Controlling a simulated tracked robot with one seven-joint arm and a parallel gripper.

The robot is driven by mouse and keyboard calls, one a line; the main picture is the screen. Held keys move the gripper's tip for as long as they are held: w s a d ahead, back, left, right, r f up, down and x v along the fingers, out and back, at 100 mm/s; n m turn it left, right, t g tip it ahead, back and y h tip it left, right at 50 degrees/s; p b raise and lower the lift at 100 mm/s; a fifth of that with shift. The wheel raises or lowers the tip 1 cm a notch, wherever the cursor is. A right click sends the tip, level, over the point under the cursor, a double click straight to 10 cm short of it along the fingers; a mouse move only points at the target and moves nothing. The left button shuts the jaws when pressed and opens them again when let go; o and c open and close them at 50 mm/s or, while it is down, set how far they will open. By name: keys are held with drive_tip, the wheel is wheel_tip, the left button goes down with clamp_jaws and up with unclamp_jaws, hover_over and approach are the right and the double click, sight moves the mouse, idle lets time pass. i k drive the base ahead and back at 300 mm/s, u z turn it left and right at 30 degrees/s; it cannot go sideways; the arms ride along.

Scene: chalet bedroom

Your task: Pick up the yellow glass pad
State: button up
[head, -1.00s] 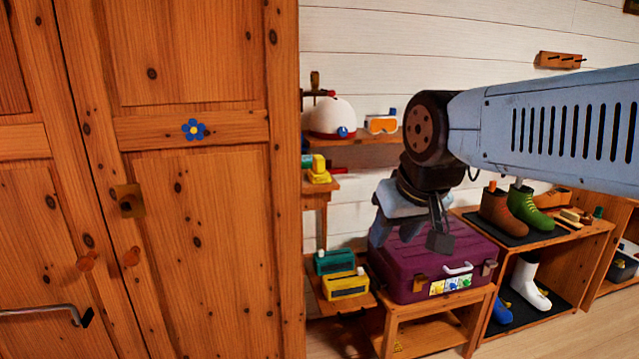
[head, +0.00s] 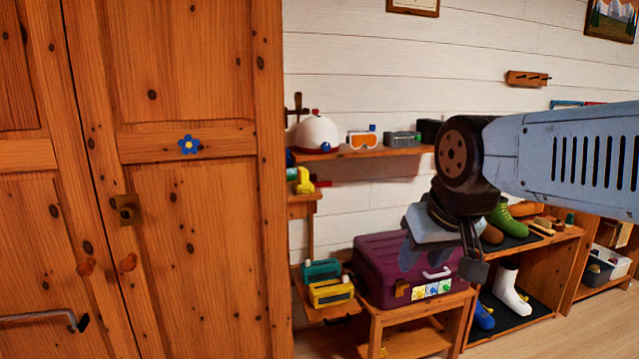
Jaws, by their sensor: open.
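Two yellow things show, and I cannot tell for sure which is the glass pad. A yellow box (head: 331,292) sits on the low left shelf, in front of a teal box (head: 321,270). My gripper (head: 441,262) is open and points down, in front of the purple suitcase. It is right of both yellow things and apart from them. Nothing shows between its fingers.
The wooden wardrobe (head: 199,240) fills the left side. The purple suitcase (head: 385,270) lies on a wooden stand (head: 415,309). An upper shelf (head: 362,153) holds a white helmet (head: 317,133) and orange goggles (head: 362,139). A boot rack (head: 545,265) stands at right.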

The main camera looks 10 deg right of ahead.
sight(302, 186)
drive_tip(key=z, duration=1.25)
drive_tip(key=i, duration=1.95)
drive_tip(key=u, duration=1.6)
drive_tip(key=k, duration=0.55)
drive_tip(key=u, duration=0.2)
drive_tip(key=i, duration=0.2)
drive_tip(key=z, duration=0.1)
